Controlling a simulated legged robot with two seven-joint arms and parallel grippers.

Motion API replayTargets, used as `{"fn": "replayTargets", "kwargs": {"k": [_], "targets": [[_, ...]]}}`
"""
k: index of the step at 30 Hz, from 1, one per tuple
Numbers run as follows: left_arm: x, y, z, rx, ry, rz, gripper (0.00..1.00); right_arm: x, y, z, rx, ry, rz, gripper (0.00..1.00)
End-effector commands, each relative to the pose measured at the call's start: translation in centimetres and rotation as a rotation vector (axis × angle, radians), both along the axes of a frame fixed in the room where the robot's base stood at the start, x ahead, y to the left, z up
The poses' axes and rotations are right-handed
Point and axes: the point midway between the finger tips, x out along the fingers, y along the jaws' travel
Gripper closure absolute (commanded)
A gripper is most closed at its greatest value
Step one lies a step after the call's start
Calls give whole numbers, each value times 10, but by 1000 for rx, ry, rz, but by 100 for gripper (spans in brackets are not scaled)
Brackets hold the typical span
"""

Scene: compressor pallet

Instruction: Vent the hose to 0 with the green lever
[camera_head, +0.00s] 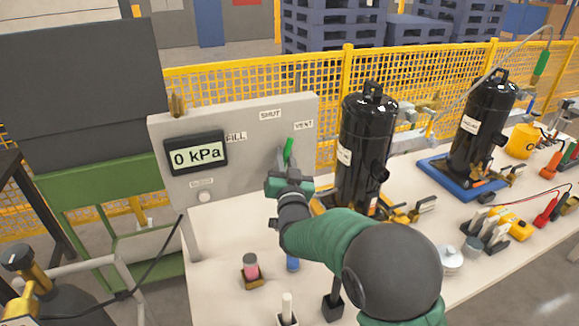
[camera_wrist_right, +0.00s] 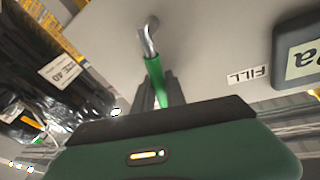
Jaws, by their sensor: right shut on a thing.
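The grey panel (camera_head: 245,150) stands at the back left of the table, with a display (camera_head: 195,153) reading 0 kPa. The labels FILL (camera_head: 236,137), SHUT (camera_head: 270,115) and VENT (camera_head: 304,125) are on it. The green lever (camera_head: 288,152) is at the panel's right part, below VENT. My right gripper (camera_head: 287,176) is at the lever and shut on it. In the right wrist view, the green lever (camera_wrist_right: 155,77) runs from a bent metal stem down to my gripper (camera_wrist_right: 160,103); the fingertips are partly hidden. My left gripper is not in view.
Two black compressors (camera_head: 364,150) (camera_head: 482,125) stand right of the panel, the nearer one close to my right arm. Small parts, including a pink-topped piece (camera_head: 251,268), stand on the table front. A yellow mesh fence (camera_head: 240,85) runs behind.

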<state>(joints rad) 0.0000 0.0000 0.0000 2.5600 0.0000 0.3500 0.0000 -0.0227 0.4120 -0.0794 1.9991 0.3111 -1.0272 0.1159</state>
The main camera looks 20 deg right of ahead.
Motion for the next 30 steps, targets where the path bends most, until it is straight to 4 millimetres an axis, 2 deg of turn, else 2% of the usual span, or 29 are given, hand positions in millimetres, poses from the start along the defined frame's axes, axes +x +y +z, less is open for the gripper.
{"fn": "replayTargets", "kwargs": {"k": [3,13,30], "targets": [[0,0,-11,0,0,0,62,0,6,-2,-87,5,0,100],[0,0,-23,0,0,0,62,1,18,2,-252,15,1,100],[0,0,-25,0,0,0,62,2,21,3,-296,19,2,100]]}}
